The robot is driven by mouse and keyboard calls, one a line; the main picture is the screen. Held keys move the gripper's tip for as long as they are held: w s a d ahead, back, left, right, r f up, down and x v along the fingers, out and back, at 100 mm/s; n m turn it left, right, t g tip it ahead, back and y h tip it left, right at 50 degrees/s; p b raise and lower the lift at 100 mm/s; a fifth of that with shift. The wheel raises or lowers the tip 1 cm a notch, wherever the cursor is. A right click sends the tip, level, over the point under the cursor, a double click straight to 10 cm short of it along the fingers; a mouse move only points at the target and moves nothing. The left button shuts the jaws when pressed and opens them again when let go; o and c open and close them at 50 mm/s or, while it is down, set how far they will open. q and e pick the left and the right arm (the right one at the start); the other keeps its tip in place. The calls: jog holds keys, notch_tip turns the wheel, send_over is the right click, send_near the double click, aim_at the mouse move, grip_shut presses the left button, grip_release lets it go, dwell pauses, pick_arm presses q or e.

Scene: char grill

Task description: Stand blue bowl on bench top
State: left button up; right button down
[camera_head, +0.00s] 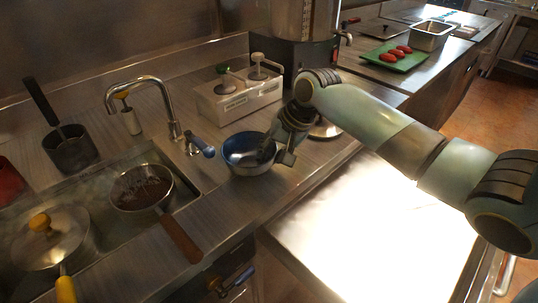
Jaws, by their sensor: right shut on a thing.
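The blue bowl (240,144) is on or just above the metal bench top (238,199), right of the tap; I cannot tell whether its base touches. It looks upright, blue inside with a paler outside. My right gripper (268,154) reaches in from the right and is shut on the bowl's right rim. The gripper hides that part of the bowl. My left gripper is not in view.
Left of the bowl are a curved tap (172,108) and a pan with a brown handle (181,240). A pump dispenser box (238,101) stands behind it. A bright, glaring surface (385,225) lies lower right. The bench front edge is close to the bowl.

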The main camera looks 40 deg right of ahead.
jog(key=c, duration=1.4)
grip_release()
jog(key=shift+f, duration=0.1)
jog(key=v, duration=1.2)
jog(key=shift+p, duration=0.3)
